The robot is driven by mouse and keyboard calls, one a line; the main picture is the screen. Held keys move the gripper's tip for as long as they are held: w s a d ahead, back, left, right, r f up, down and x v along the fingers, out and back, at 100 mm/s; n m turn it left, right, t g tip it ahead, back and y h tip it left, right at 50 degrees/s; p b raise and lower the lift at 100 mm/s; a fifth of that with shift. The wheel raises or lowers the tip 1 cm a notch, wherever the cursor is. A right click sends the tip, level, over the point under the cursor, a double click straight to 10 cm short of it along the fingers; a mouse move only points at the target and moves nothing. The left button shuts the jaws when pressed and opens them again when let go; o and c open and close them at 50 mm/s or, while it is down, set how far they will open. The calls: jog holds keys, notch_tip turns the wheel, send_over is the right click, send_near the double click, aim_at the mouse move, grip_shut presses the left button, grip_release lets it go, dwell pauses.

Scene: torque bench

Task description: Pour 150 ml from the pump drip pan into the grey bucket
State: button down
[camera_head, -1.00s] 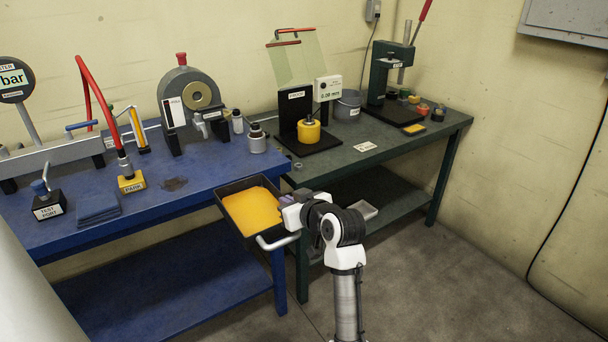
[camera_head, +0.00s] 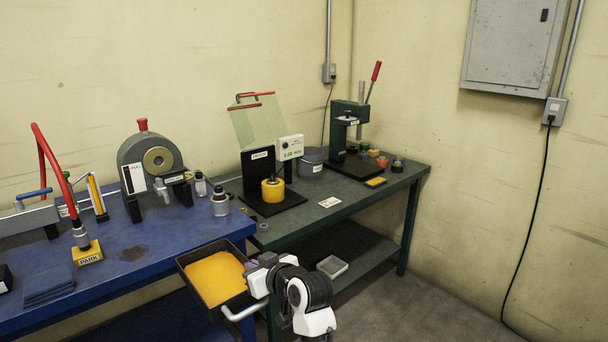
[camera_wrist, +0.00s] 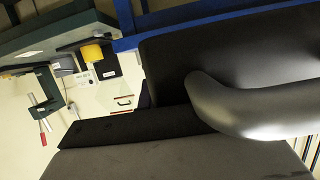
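The pump drip pan (camera_head: 183,265) is a black, shallow square tray with orange-yellow liquid (camera_head: 217,279) in it. It is held about level at the front right corner of the blue bench. A pale tubular handle (camera_head: 245,311) sticks out at its near side; the handle (camera_wrist: 240,110) and dark pan wall (camera_wrist: 220,55) fill much of the wrist view. My gripper (camera_head: 256,268) is at the pan's right side and appears shut on it; its fingertips are mostly hidden. The grey bucket (camera_head: 311,164) stands upright on the green bench, behind and right of the pan; its inside is hidden.
A black stand with a yellow spool (camera_head: 272,190) and a raised clear guard is left of the bucket. A green lever press (camera_head: 350,135) is on its right. A white card (camera_head: 329,202) lies in front. A grey tray (camera_head: 332,266) sits on the lower shelf.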

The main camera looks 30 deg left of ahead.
jog(key=w+d+f+m+t+h, duration=0.35)
jog(key=w+d+f, duration=0.35)
jog(key=d+f, duration=0.35)
jog(key=w+d+f+m+t+h, duration=0.35)
jog(key=w+d+f, duration=0.35)
jog(key=d+f, duration=0.3)
jog(key=s+d+f+m+t+h, duration=0.1)
jog(key=s+d+f+m+h, duration=0.2)
jog(key=d+f, duration=0.6)
jog(key=s+d+f+m+h, duration=0.3)
jog(key=s+d+f, duration=0.1)
jog(key=d+f, duration=0.6)
notch_tip(320, 180, down, 4)
jog(key=shift+s+d+r+m+t, duration=0.15)
jog(key=shift+r+m+t, duration=0.15)
jog(key=shift+t, duration=0.1)
